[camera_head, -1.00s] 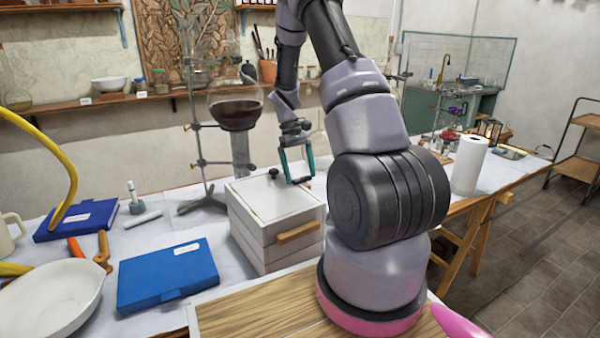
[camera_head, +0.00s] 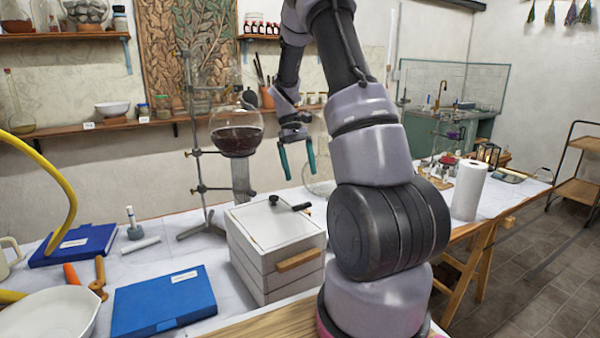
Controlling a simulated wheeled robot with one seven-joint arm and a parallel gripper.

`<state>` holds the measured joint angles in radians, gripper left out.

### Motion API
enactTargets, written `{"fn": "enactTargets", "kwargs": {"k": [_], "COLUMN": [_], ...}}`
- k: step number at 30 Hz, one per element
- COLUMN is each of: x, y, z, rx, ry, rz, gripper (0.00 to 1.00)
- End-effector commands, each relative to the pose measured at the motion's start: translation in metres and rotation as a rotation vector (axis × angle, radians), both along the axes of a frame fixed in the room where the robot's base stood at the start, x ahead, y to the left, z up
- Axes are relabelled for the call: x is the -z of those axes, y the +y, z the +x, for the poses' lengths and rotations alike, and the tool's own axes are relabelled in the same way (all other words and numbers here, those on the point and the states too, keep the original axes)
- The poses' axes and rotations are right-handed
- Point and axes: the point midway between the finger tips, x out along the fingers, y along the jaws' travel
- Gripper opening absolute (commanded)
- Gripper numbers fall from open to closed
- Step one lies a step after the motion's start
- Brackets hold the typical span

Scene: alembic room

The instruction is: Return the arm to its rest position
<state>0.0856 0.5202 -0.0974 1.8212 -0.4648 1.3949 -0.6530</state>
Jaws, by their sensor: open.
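My gripper (camera_head: 299,175) hangs with its two teal fingers spread apart, open and empty. It is above the right part of the white box (camera_head: 270,228). A small black object (camera_head: 301,207) lies on the box's lid at its right edge, below the fingers and apart from them. My arm bends up out of the top of the picture and comes back down to the gripper.
A round flask of dark liquid (camera_head: 236,138) on a metal stand is close left of my gripper. A clear glass vessel (camera_head: 318,172) is behind it. A blue case (camera_head: 163,302) lies left of the box. A paper roll (camera_head: 469,190) stands to the right.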

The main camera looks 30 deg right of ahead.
Motion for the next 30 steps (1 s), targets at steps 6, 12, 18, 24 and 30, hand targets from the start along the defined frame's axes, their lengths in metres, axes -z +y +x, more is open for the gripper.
{"fn": "enactTargets", "kwargs": {"k": [6, 12, 18, 24, 30], "x": [0.000, -0.020, -0.084, -0.144, -0.187], "y": [0.000, 0.007, 0.035, 0.066, 0.094], "z": [0.000, -0.004, -0.028, -0.068, -0.115], "rx": [0.000, 0.018, 0.099, 0.197, 0.299], "ry": [0.000, -0.050, -0.228, -0.423, -0.610], "rz": [0.000, 0.003, 0.017, 0.053, 0.107], "gripper": [1.00, 1.00, 1.00, 1.00, 1.00]}}
